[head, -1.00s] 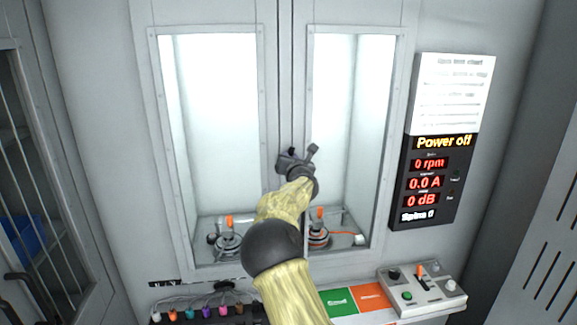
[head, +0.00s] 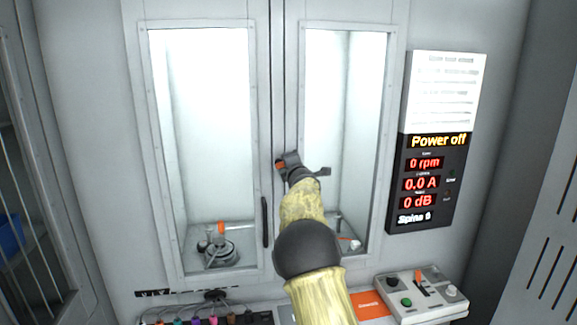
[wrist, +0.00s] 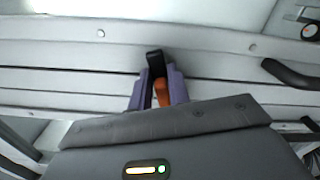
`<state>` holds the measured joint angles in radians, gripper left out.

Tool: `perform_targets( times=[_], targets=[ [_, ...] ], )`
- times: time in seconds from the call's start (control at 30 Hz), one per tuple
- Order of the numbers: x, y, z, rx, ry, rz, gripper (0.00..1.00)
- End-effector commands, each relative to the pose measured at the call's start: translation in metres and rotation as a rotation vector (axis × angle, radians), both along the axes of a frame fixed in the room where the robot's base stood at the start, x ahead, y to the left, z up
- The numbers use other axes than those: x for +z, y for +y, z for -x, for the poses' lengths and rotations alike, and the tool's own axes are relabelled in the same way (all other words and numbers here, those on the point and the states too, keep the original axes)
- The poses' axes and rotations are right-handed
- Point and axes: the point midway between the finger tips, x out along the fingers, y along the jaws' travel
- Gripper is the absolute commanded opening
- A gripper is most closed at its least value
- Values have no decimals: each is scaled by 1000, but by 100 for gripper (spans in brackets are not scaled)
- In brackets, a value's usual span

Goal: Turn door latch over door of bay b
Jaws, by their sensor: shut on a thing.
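Two windowed doors meet in the middle of the grey cabinet, the left door (head: 160,150) and the right door (head: 394,100); no bay letter is readable. The door latch, with an orange part (head: 281,164), sits at the seam between them. In the wrist view the orange latch part (wrist: 162,93) and a black piece (wrist: 154,62) lie between the purple-grey fingers. My gripper (head: 286,162) is shut on the latch, and it also shows in the wrist view (wrist: 160,85). The fingers and palm hide the latch's base, so its exact angle is unclear.
A black handle (head: 265,222) stands on the left door. A display panel (head: 433,180) reading "Power off" hangs at the right. Below are a control box (head: 421,294) and several coloured plugs (head: 205,320). My forearm covers much of the right door's lower part.

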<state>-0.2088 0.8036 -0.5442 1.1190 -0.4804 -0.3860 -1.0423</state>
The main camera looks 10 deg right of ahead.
Motion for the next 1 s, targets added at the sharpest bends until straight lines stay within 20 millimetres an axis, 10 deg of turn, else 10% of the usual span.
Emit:
perform_targets(
  times=[1.0],
  targets=[
    [-13,-2,0,-2,3,-327,0]
  ],
)
